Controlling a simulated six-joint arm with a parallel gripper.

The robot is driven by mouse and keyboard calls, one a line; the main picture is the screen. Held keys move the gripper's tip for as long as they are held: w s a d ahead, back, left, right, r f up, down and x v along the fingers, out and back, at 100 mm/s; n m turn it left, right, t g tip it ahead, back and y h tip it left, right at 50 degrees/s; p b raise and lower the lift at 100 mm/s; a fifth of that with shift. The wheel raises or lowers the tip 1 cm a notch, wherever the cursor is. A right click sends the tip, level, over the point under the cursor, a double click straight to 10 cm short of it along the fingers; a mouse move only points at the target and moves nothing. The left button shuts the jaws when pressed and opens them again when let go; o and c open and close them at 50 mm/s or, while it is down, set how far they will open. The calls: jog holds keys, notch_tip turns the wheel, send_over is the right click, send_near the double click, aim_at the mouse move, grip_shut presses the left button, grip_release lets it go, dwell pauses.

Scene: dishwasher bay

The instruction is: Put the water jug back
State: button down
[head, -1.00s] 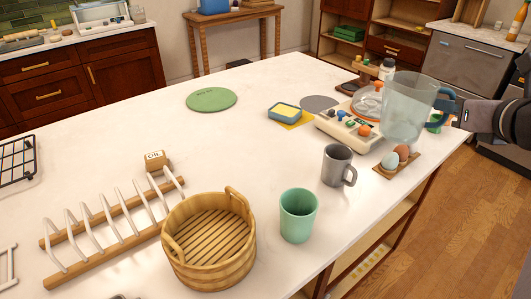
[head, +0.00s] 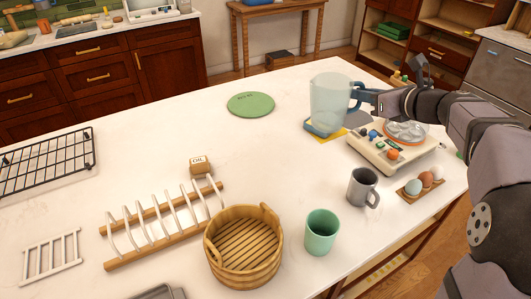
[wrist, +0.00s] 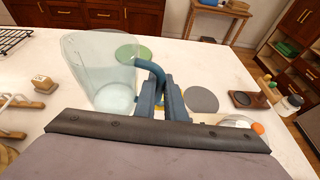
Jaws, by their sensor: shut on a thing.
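The water jug (head: 331,98) is clear with a blue handle and looks empty. My gripper (head: 368,97) is shut on its handle, and the jug is upright. In the head view the jug overlaps the blue-and-yellow sponge dish and yellow cloth (head: 328,136); I cannot tell its exact height above the counter. In the wrist view the jug (wrist: 98,75) is at the left, with my gripper (wrist: 160,88) on the handle. A round green mat (head: 250,104) lies flat and bare to the left of the jug; it also shows behind the jug in the wrist view (wrist: 130,53).
A grey round mat (wrist: 201,99) lies right of the jug. A cream hob with knobs (head: 385,150), egg holder (head: 420,187), grey mug (head: 362,187), green cup (head: 321,232), wooden basket (head: 243,250) and plate rack (head: 165,230) stand nearer. The counter around the green mat is clear.

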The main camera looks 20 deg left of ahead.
jog(key=a+f+n+g+y+p, duration=0.25)
jog(key=a+p, duration=0.25)
jog(key=a, duration=1.3)
jog(key=shift+n+g, duration=0.25)
jog(key=shift+n, duration=0.2)
jog(key=shift+f+p, duration=0.75)
jog(key=shift+f, duration=6.3)
jog(key=shift+f, duration=0.2)
jog(key=c, duration=1.8)
grip_release()
jog(key=shift+s, duration=0.1)
jog(key=shift+r, duration=0.15)
jog(key=shift+b+v, duration=1.5)
jog(key=shift+v, duration=4.5)
